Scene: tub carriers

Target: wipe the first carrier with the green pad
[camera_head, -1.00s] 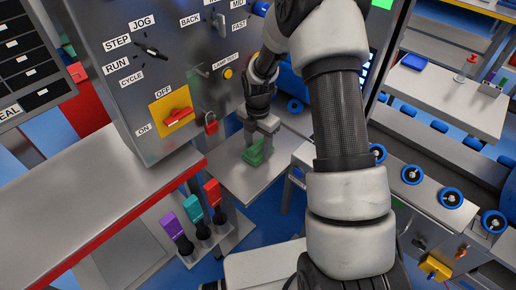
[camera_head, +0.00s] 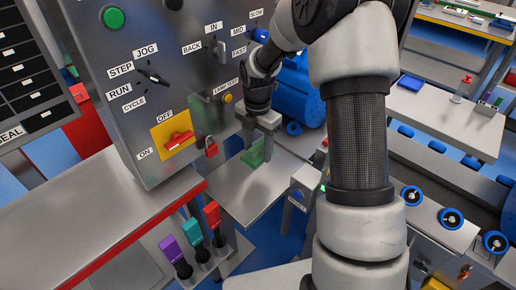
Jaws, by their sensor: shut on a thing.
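My gripper (camera_head: 258,146) is in the middle of the head view, pointing down over a small grey metal table. It is shut on the green pad (camera_head: 252,157), which is partly hidden between its fingers. The pad is just at or above the bare table top (camera_head: 248,198); I cannot tell whether it touches. I cannot make out any carrier for certain in this view.
A grey control panel (camera_head: 165,70) with a red switch on a yellow plate stands left of my gripper. A red-edged bench (camera_head: 90,215) is at left. Purple, teal and red-handled tools (camera_head: 193,233) stand in front. A roller conveyor (camera_head: 430,205) runs at right.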

